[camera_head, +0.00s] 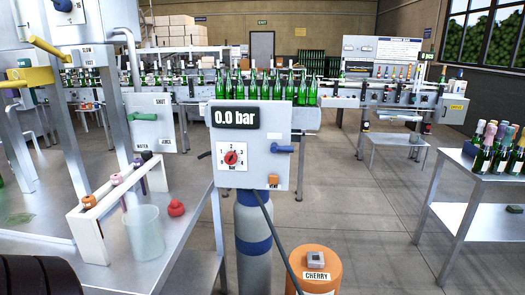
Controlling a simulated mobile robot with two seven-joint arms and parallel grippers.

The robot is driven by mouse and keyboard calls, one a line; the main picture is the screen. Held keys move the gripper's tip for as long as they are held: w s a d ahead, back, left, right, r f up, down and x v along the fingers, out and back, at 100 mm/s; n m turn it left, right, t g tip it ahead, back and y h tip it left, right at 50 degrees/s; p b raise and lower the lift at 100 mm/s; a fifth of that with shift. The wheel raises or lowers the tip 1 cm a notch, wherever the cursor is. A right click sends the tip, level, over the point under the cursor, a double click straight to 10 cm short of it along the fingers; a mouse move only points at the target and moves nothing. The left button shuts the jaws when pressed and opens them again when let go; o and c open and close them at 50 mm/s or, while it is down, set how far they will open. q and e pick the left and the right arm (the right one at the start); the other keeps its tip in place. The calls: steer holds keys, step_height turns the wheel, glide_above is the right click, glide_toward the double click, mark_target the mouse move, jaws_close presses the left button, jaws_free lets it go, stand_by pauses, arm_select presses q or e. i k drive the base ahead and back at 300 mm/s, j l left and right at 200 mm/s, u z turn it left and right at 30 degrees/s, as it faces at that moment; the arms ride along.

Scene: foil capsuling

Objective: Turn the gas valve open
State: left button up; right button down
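A grey panel (281,178) stands in the middle above a gas cylinder (252,235) with a blue band. Its black display (235,117) reads 0.0 bar. A blue lever (282,149) on the panel's right side lies about level. A red knob (231,157) sits on a numbered white dial to its left. A yellow lever (32,77) shows at the far left, and a green lever (141,117) sits on another panel behind it. No label in view plainly names the gas valve. Neither of my grippers is in view.
A left table (185,238) holds a white rack (87,238), a clear beaker (144,232) and a red object (176,208). An orange drum (315,262) marked CHERRY stands right of the cylinder, with a dark hose nearby. The right table (475,190) carries bottles.

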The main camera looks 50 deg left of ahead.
mark_target(274, 149)
steer(key=u, duration=1.25)
